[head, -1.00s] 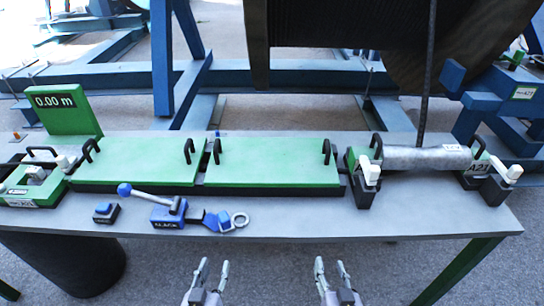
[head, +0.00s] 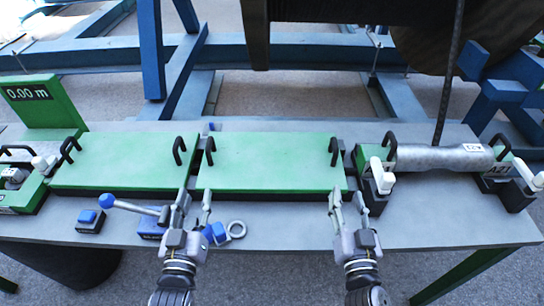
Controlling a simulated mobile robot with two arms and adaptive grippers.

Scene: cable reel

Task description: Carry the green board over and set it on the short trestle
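Two flat green boards with black handles lie side by side on the grey table: a left board (head: 112,163) and a right board (head: 270,163). Each shows a black handle near either end. My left gripper (head: 194,197) is open and empty by the front left corner of the right board, near the gap between the boards. My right gripper (head: 347,195) is open and empty by the right board's front right corner. I cannot tell whether either gripper touches the board. I cannot pick out a short trestle in view.
A grey cylinder (head: 445,157) rests in a stand marked A21 at the right. A green 0.00 m display (head: 42,103) stands left. Blue frames are behind.

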